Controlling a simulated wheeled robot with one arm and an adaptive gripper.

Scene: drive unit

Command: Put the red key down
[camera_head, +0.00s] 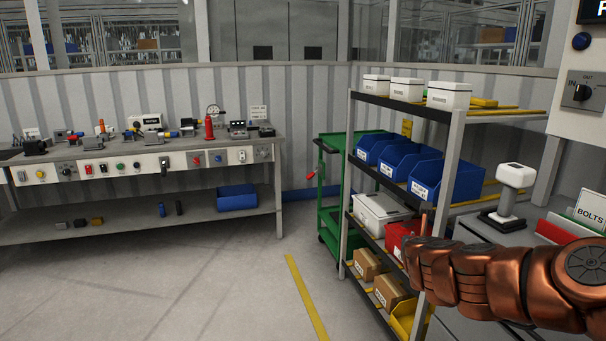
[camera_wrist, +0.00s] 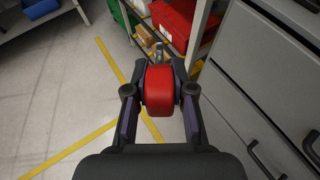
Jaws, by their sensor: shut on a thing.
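The red key (camera_wrist: 160,92) is in the middle of the wrist view. It has a thick red head, and a short grey metal part shows beyond it. My gripper (camera_wrist: 160,85) is shut on the red head, one finger on each side. The key is held in the air above the grey floor, apart from any surface that I can see. In the head view my copper-coloured arm reaches in from the right. The gripper and the key cannot be made out clearly there.
A shelf rack (camera_head: 453,150) with blue bins, white boxes and a red box (camera_head: 393,236) stands close by. A grey drawer cabinet (camera_wrist: 260,75) is right of the gripper. A workbench (camera_head: 110,160) with tools stands at the left. A green cart (camera_head: 328,215) is behind the rack. Open floor lies left.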

